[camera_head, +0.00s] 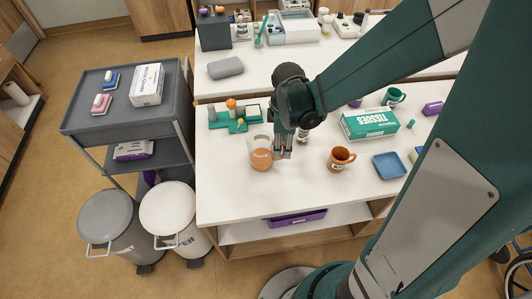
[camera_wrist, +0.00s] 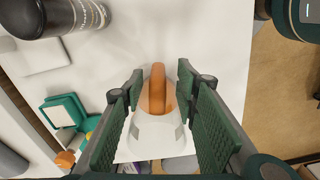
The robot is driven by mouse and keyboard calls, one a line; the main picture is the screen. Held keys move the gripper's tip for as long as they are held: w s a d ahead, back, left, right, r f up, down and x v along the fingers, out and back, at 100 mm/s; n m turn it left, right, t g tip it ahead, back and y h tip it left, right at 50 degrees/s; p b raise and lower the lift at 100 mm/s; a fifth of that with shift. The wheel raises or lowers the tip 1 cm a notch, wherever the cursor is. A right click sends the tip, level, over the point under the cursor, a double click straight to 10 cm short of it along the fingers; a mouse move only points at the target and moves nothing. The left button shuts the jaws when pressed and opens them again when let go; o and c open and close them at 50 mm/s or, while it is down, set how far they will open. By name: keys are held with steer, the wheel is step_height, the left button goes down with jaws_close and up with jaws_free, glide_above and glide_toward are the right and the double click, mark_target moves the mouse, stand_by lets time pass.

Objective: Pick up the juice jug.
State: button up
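The juice jug (camera_head: 261,158) stands upright on the white counter, clear above with orange juice and a label low on its side. My gripper (camera_head: 283,153) is pointed down close at the jug's right side. In the wrist view the jug (camera_wrist: 157,132) lies ahead, with an orange handle-like part (camera_wrist: 157,88) between the two green finger pads (camera_wrist: 160,112). The fingers are apart, with a visible gap on each side of that part. I cannot see contact with the jug.
An orange-brown mug (camera_head: 340,159), blue tray (camera_head: 389,165) and tissue box (camera_head: 369,124) stand to the right. A green holder (camera_head: 238,126) with small items is behind the jug. A dark bottle (camera_wrist: 62,14) shows in the wrist view. The counter front is clear.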

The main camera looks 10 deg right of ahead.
steer(key=shift+f, duration=0.1)
stand_by(0.3)
steer(key=shift+w+d+f+b, duration=0.15)
steer(key=shift+f+b, duration=0.15)
steer(key=shift+f, duration=2.25)
jaws_close()
